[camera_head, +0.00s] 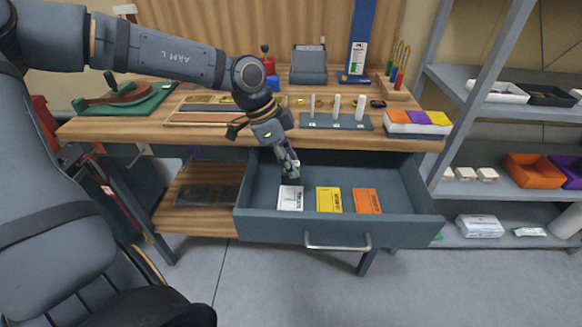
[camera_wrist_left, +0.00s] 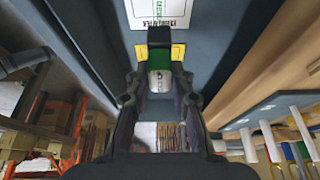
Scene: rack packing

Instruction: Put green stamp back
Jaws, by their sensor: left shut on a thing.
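My left gripper (camera_head: 290,172) points down into the open drawer (camera_head: 405,228), above and behind the white card there. It is shut on a small stamp with a green band (camera_wrist_left: 160,78), seen between the fingers in the left wrist view. The stamp is mostly hidden by the fingers in the head view. In the drawer lie a white card (camera_head: 290,198), a yellow card (camera_head: 328,200) and an orange card (camera_head: 367,201) in a row. The white card also shows at the top of the left wrist view (camera_wrist_left: 165,12). My right gripper is not in view.
The workbench (camera_head: 400,145) stands behind the drawer. On it are a grey rack with white pegs (camera_head: 335,121), a tray of coloured boxes (camera_head: 417,121) and a blue binder (camera_head: 358,40). A grey shelf (camera_head: 460,75) stands at the right. The drawer's right part is clear.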

